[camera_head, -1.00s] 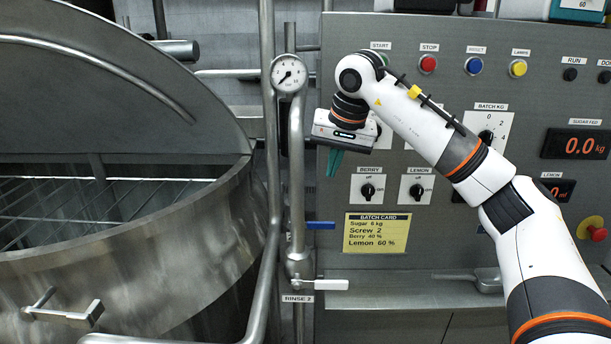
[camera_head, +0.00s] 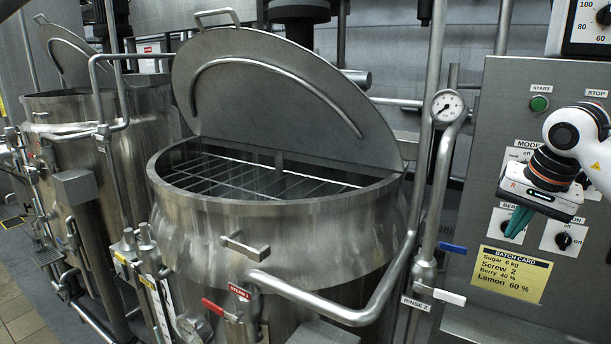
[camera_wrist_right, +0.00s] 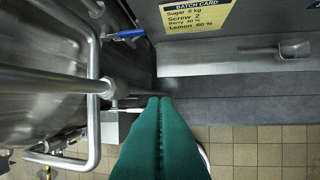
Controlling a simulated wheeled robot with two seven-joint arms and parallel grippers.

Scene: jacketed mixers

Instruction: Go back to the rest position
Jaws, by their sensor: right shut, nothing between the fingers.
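My right gripper (camera_head: 518,222) is in front of the control panel (camera_head: 477,150) at the right of the head view, over the berry knob. Its green fingers are shut together with nothing between them. In the right wrist view the closed fingers (camera_wrist_right: 161,135) point down past the panel's lower shelf, apart from anything. My left gripper does not show in either view.
A steel mixer (camera_head: 270,220) with a raised lid (camera_head: 270,95) and a grid inside stands in the middle. A second mixer (camera_head: 90,130) stands behind at left. Pipes run between mixer and panel. A yellow batch card (camera_head: 512,273) is on the panel. A scoop (camera_wrist_right: 290,49) lies on the shelf.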

